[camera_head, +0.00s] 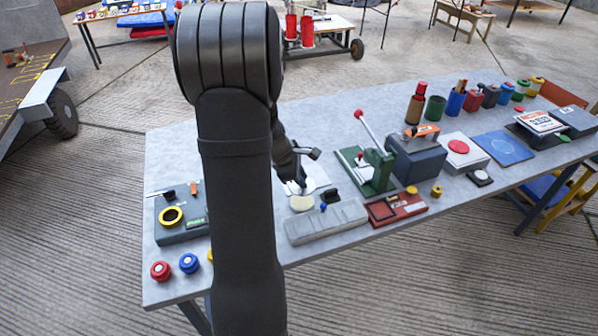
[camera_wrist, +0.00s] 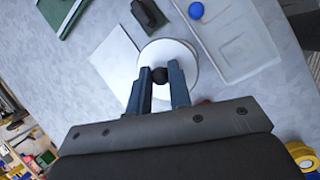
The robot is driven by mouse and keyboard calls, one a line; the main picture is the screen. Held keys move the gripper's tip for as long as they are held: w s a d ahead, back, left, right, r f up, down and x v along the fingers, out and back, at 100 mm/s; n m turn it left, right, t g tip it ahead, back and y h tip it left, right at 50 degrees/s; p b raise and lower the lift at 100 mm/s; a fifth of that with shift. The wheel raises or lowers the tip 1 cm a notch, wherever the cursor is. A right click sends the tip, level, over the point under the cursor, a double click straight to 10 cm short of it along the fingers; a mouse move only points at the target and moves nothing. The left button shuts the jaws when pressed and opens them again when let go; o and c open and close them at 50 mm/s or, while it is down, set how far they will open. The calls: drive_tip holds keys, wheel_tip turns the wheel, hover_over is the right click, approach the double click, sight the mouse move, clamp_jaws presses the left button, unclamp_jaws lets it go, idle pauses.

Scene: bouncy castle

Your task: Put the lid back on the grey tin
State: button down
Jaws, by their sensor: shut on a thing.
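My gripper (camera_head: 293,184) points down over the left-middle part of the table. In the wrist view my gripper's two fingers (camera_wrist: 160,88) are shut on the dark knob (camera_wrist: 160,74) of a pale round lid (camera_wrist: 165,50). The lid lies between a white sheet and a pale grey tray in that view, and hides most of what is under it. A second pale rim shows past its right edge. In the head view a cream round top (camera_head: 301,203) sits just below the gripper tip. I cannot tell the tin's grey side, nor whether the lid touches it.
The grey tray (camera_head: 325,224) with a blue knob stands close by. A white sheet (camera_head: 318,174), a small black block (camera_head: 330,195) and a green lever press (camera_head: 365,173) are near. A dark box with a yellow ring (camera_head: 171,216) is at left. Several jars line the far right.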

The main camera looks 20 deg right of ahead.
sight(297, 187)
drive_tip(key=shift+f, duration=3.05)
drive_tip(key=shift+f, duration=0.15)
drive_tip(key=c, duration=0.8)
unclamp_jaws()
drive_tip(key=shift+o, duration=0.2)
drive_tip(key=shift+r, duration=3.5)
clamp_jaws()
